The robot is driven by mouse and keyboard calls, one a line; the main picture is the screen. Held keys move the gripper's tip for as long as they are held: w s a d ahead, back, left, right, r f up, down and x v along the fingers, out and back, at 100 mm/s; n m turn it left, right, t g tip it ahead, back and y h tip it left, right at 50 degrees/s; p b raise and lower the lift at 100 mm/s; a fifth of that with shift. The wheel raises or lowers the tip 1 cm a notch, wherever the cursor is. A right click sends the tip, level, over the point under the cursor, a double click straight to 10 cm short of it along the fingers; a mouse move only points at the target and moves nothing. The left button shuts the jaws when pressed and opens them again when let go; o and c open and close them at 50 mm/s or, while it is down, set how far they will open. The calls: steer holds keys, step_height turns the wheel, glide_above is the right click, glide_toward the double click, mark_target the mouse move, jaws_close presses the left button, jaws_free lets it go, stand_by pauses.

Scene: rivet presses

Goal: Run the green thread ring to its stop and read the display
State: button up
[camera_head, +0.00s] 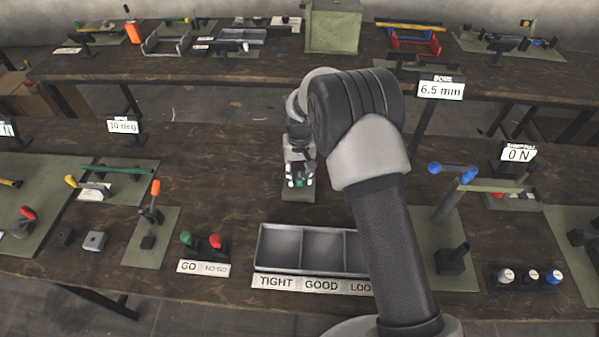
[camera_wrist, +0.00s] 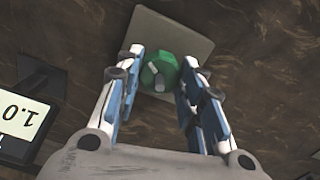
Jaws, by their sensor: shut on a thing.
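The green thread ring (camera_wrist: 158,73) sits on a square grey-green plate (camera_wrist: 173,28) in the wrist view, with a grey part in its middle. My gripper (camera_wrist: 164,66) has its two fingers on either side of the ring and is shut on it. In the head view my gripper (camera_head: 301,179) is low over the plate (camera_head: 298,196), and the ring shows only as a small green patch. A white display (camera_wrist: 18,118) is cut off at the left of the wrist view.
In the head view, a three-part tray (camera_head: 278,268) labelled TIGHT, GOOD and LOO stands in front, partly behind my arm. GO/NO-GO pieces (camera_head: 201,245) stand to its left. Other displays show 6.5 mm (camera_head: 441,90) and 0 N (camera_head: 518,154). Bare bench lies left of the plate.

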mark_target(300, 176)
steer(key=m, duration=0.4)
steer(key=shift+m, duration=0.4)
stand_by(0.4)
steer(key=o, duration=1.1)
step_height(300, 176, up, 12)
stand_by(1.0)
